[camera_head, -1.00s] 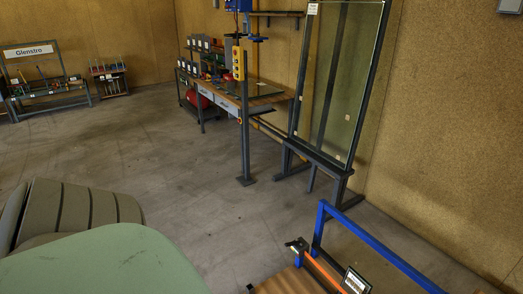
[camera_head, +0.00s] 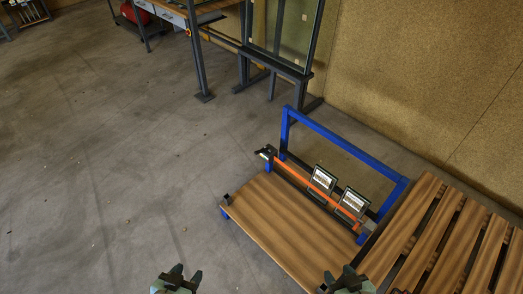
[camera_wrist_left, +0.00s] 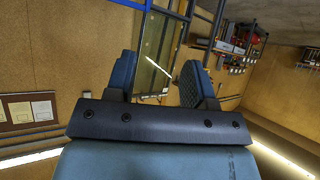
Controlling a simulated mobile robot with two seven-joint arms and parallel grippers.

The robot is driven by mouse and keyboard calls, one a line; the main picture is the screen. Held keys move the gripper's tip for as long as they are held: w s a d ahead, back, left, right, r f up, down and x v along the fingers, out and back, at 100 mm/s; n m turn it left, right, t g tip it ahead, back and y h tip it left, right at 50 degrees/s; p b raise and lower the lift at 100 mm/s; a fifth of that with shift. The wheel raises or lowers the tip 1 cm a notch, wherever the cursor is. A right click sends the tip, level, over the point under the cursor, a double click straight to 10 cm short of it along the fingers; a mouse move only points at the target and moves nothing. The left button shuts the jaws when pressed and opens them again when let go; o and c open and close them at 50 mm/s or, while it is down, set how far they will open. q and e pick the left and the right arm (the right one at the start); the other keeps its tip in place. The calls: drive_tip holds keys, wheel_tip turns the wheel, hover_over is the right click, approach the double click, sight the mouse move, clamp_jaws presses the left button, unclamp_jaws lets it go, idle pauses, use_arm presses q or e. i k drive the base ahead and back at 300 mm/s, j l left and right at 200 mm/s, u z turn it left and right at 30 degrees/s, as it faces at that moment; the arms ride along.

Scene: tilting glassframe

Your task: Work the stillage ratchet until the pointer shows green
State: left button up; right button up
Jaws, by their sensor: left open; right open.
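The stillage has a blue frame (camera_head: 345,142) and a wooden deck (camera_head: 285,230). An orange strap (camera_head: 292,177) runs along its back. A dark fitting (camera_head: 265,153), possibly the ratchet, sits at the strap's left end; another small fitting (camera_head: 368,225) is at its right end. Two dark panels with white labels (camera_head: 322,181) (camera_head: 352,203) stand by the strap. A pointer or green mark is too small to make out. My left gripper (camera_head: 177,277) is open and empty, left of the deck; its fingers also show in the left wrist view (camera_wrist_left: 158,75). My right gripper (camera_head: 347,277) is open near the deck's front right corner.
A slatted wooden pallet (camera_head: 445,235) adjoins the stillage on the right. A dark-framed glass rack (camera_head: 285,35) and a workbench (camera_head: 190,14) stand behind, near the board wall (camera_head: 430,80). The concrete floor (camera_head: 110,150) at left is clear.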

sight(266, 149)
drive_tip(key=i+j+z, duration=0.1)
drive_tip(key=z, duration=0.25)
drive_tip(key=i+j+z, duration=0.1)
drive_tip(key=z, duration=0.3)
drive_tip(key=j+z, duration=0.2)
drive_tip(key=z, duration=0.15)
drive_tip(key=i+j+z, duration=0.15)
drive_tip(key=j, duration=0.2)
drive_tip(key=j+z, duration=0.15)
drive_tip(key=j, duration=0.2)
drive_tip(key=i+j+z, duration=0.15)
drive_tip(key=j, duration=0.8)
drive_tip(key=i+j, duration=0.1)
drive_tip(key=j, duration=0.5)
